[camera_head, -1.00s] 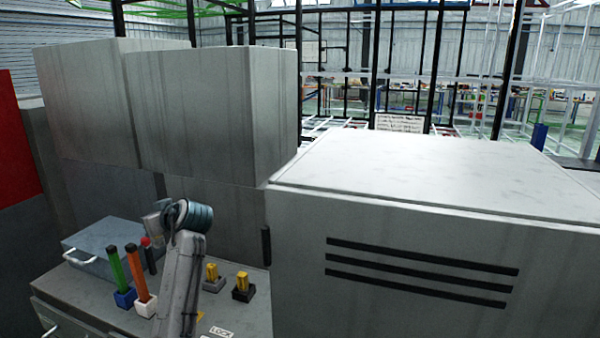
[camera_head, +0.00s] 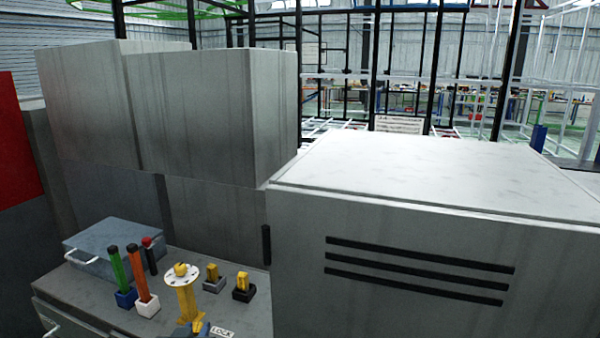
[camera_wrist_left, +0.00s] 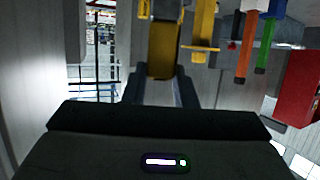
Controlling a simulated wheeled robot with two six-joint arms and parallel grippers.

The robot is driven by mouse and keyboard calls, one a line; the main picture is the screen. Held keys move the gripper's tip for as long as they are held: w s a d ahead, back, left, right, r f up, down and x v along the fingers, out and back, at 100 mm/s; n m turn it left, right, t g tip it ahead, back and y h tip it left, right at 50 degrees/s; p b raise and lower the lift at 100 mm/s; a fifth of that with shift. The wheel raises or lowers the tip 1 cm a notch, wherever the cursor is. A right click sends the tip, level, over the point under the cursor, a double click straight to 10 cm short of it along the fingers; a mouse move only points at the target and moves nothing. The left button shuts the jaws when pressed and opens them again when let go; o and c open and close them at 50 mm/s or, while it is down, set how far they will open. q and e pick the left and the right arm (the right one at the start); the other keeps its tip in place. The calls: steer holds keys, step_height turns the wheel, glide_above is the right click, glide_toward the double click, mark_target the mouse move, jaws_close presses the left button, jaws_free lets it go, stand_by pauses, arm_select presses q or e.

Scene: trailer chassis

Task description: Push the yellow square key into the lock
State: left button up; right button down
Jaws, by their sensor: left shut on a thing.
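In the head view, only a small blue-grey part of my left gripper (camera_head: 203,330) shows at the bottom edge, beside the white LOCK label (camera_head: 222,332). In the left wrist view, its two fingers (camera_wrist_left: 163,90) are shut on a yellow key (camera_wrist_left: 163,52). The key's far end is hard to make out, and I cannot tell whether it touches a lock. Two other yellow pieces stand upright on the bench, one in a grey base (camera_head: 213,272) and one in a black base (camera_head: 243,282). My right gripper is not in view.
A large grey cabinet (camera_head: 420,230) blocks the right side.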

arm_select(q)
step_height(320, 180, down, 11)
steer(key=s+d+b, duration=0.1)
steer(key=b, duration=0.9)
steer(key=shift+m+h, duration=0.3)
steer(key=shift+h, duration=0.1)
steer(key=shift+s+d, duration=0.1)
